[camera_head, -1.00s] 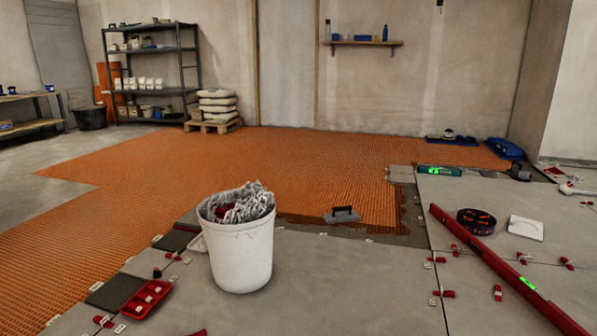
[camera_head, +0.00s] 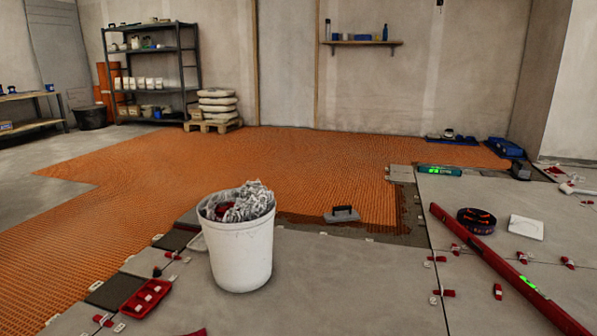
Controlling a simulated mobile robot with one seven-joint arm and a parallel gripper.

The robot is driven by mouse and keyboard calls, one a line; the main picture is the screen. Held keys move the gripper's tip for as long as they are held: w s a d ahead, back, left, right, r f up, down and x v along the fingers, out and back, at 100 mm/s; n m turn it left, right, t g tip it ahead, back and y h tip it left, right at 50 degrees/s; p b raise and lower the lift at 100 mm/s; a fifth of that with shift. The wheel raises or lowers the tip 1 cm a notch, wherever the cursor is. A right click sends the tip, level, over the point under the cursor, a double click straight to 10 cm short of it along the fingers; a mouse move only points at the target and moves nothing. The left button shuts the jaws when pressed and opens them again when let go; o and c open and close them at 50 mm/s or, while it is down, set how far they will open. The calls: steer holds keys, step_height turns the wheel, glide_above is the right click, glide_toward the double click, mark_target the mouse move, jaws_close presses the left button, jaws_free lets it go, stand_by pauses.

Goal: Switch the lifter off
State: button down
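I cannot pick out the lifter with certainty. A round dark disc-shaped thing with red-orange marks (camera_head: 477,220) lies on the grey tiles at right, behind a long red level (camera_head: 500,268). A small dark device (camera_head: 521,171) sits farther back near the tile edge. No switch or on/off light on either can be made out at this size. A bit of something red (camera_head: 197,332) shows at the bottom edge, mostly cut off. My gripper is not in view.
A white bucket (camera_head: 241,258) with crumpled grey material stands on the tiles. Near it are a red tray (camera_head: 146,298) and a trowel (camera_head: 342,215). A white square piece (camera_head: 526,227) and several red clips lie at right. Orange matting (camera_head: 270,170) covers the floor behind.

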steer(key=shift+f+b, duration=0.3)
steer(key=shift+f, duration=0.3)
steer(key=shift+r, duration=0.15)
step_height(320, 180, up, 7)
steer(key=p, duration=0.8)
